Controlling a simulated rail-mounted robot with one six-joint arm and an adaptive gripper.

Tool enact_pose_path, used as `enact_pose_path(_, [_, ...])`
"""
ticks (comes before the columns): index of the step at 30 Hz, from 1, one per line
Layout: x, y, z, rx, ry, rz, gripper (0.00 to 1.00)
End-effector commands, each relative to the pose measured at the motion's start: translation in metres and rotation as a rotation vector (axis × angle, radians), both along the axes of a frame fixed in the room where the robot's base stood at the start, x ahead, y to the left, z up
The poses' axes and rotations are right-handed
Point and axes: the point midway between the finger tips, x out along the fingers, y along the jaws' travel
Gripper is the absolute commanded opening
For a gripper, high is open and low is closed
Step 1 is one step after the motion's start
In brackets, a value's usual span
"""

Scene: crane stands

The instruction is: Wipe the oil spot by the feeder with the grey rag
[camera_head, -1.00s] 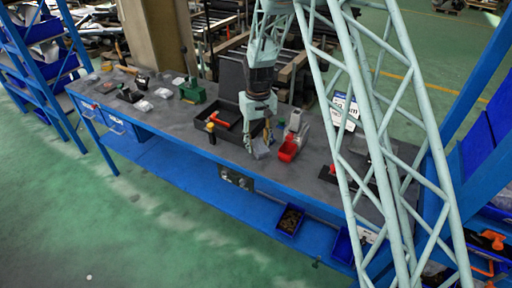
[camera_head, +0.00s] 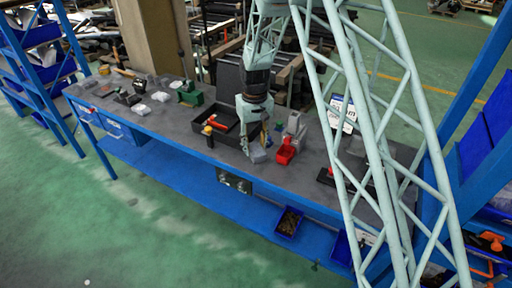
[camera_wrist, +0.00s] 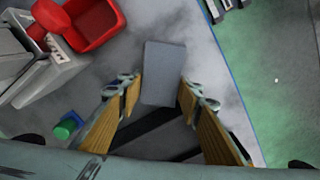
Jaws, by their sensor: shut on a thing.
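My gripper (camera_head: 256,146) is low over the dark grey bench top (camera_head: 190,122), near its front edge. In the wrist view my gripper (camera_wrist: 161,94) has its fingers on both sides of the grey rag (camera_wrist: 163,70), a flat grey block shape that sticks out beyond the tips. The rag also shows below the gripper in the head view (camera_head: 258,156). I cannot tell if it touches the bench. The feeder seems to be the grey unit (camera_head: 294,128) with a red bin (camera_head: 285,155), just right of the gripper. I cannot make out the oil spot; dark bands under the fingers may be shadow.
A black tray (camera_head: 221,139) with an orange-handled tool is left of the gripper. A green device (camera_head: 190,94) stands further left. A small green-and-blue item (camera_wrist: 68,126) lies near the fingers. A white sign (camera_head: 342,112) stands right. The bench's front edge is close.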

Motion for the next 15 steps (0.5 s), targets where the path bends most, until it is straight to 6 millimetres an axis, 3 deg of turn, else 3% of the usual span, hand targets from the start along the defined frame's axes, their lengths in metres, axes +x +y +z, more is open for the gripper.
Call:
enact_pose_path(1, [0.002,0.009,0.004,0.006,-0.012,0.004,0.16])
enact_pose_path(15, [-0.022,0.022,0.002,0.004,-0.005,0.005,0.16])
